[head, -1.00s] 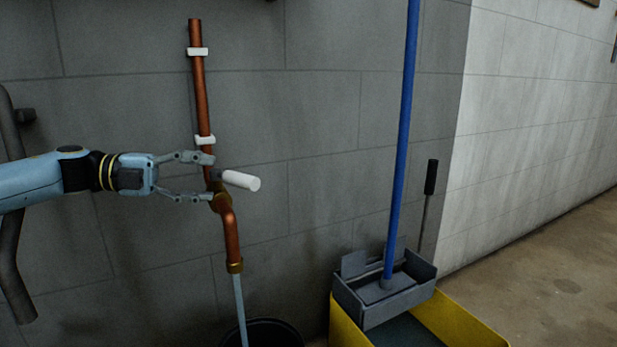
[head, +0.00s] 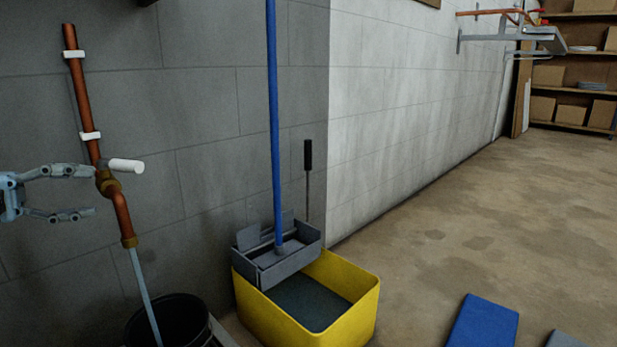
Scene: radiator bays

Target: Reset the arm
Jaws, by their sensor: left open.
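My left gripper (head: 92,192) comes in from the left edge of the head view. Its two fingers are apart and nothing is between them. Its fingertips are just left of a brass valve (head: 108,184) on a copper pipe (head: 78,80), and I cannot tell if they touch. The valve has a white handle (head: 127,166) that points to the right. Only the fingers and a bit of the light-blue hand show; the rest of the left arm is out of the picture. My right gripper is not in view.
Water runs from the pipe into a black bucket (head: 135,330). A yellow mop bucket (head: 362,308) with a grey wringer (head: 290,262) and blue-handled mop (head: 273,120) stands right of it. A blue mat (head: 483,322) lies at the front.

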